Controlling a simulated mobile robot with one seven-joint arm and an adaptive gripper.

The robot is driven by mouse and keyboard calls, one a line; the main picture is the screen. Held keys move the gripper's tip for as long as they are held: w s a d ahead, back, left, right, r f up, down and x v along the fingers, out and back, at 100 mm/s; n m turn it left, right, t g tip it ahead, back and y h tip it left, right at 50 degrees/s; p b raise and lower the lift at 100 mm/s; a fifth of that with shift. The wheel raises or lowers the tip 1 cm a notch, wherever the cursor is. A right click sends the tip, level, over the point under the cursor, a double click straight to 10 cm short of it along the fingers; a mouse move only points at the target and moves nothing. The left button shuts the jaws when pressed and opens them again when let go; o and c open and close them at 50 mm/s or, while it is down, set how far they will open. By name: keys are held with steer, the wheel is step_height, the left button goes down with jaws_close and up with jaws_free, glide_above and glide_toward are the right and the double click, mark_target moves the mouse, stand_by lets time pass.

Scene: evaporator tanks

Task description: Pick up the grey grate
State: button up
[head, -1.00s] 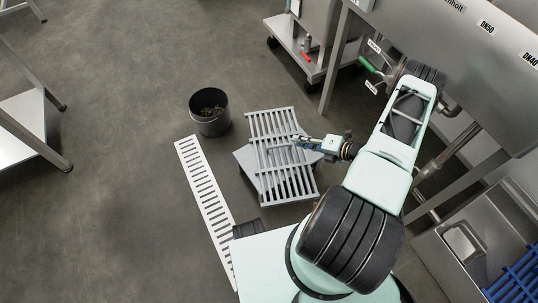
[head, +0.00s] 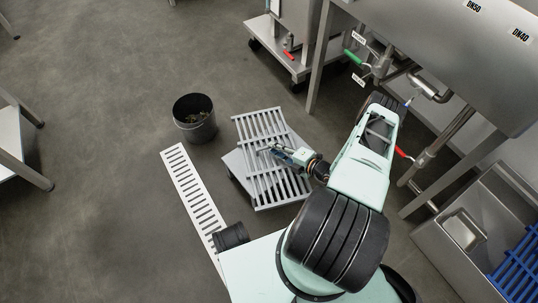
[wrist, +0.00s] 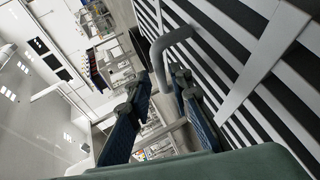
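The grey grate (head: 282,184) is a slatted rectangle with a crossbar. In the head view it lies tilted across a flat grey plate (head: 234,164), left of my arm. In the wrist view its slats (wrist: 232,50) fill the right side, and a curved grey handle (wrist: 170,38) rises from it. My gripper (head: 268,151) is at the middle of the grate in the head view. In the wrist view my gripper (wrist: 163,78) has its fingers apart, with the handle's near end between or just beyond the fingertips. Contact with the handle is not clear.
A black bucket (head: 194,120) stands on the floor behind and left of the grate. A white slotted drain cover (head: 193,197) runs along its left. Steel tanks and pipes (head: 440,60) stand on the right, with a steel basin (head: 463,232) below. Floor at left is open.

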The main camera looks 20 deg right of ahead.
mark_target(269, 150)
steer(key=b+x, duration=0.1)
steer(key=x, duration=0.2)
steer(key=shift+w+a+f, duration=0.1)
steer(key=shift+w+a, duration=0.05)
steer(key=shift+w, duration=0.05)
jaws_close()
